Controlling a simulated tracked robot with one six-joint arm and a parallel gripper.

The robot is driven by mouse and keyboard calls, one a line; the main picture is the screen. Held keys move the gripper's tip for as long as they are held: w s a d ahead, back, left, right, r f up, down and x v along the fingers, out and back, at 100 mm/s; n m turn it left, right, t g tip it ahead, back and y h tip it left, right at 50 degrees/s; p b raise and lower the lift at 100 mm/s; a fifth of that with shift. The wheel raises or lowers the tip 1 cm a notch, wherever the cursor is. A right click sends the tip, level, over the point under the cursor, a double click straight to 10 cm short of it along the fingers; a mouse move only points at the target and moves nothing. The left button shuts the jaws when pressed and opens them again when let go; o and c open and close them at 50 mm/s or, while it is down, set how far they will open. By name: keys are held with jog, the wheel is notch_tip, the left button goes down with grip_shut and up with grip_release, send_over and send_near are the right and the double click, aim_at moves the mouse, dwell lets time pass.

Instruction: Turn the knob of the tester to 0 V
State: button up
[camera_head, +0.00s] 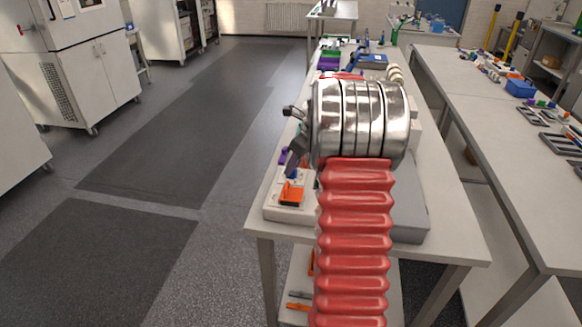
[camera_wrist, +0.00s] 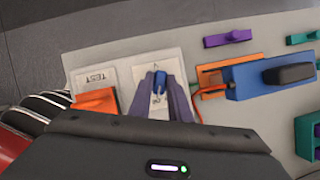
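The tester is a pale flat panel at the near left end of the bench; its white dial plate (camera_wrist: 143,72) carries a small blue knob (camera_wrist: 159,80). My gripper (camera_wrist: 160,82) is over this plate, with its two purple-grey fingers on either side of the knob. Pale plate shows between the fingers. I cannot tell whether the fingertips touch the knob. The dial markings are too small to read. In the head view my gripper (camera_head: 292,160) is at the left edge of the bench, and my arm hides part of it.
Left of the dial is a plate marked TEST (camera_wrist: 97,80) with an orange block (camera_wrist: 95,100). Right of it are an orange holder (camera_wrist: 212,78), a blue block with a black part (camera_wrist: 275,75) and a purple piece (camera_wrist: 228,38). The aisle floor (camera_head: 170,150) on the left is clear.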

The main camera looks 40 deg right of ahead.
grip_shut()
jog(key=shift+a, duration=0.3)
jog(key=shift+d, duration=0.15)
jog(key=shift+n, duration=0.3)
jog(key=shift+d, duration=0.1)
jog(key=n+g+y, duration=0.1)
jog(key=n, duration=0.2)
jog(key=n+y, duration=0.1)
jog(key=n, duration=0.2)
jog(key=shift+w+d+f+n+g, duration=0.1)
jog(key=shift+f+n+g, duration=0.05)
jog(key=shift+n+g, duration=0.25)
jog(key=n, duration=0.2)
jog(key=n+g+y, duration=0.1)
jog(key=n, duration=0.1)
jog(key=shift+g, duration=0.3)
jog(key=n+g, duration=0.1)
jog(key=n, duration=0.3)
jog(key=shift+w+g, duration=0.1)
jog(key=shift+g, duration=0.3)
jog(key=shift+n, duration=0.4)
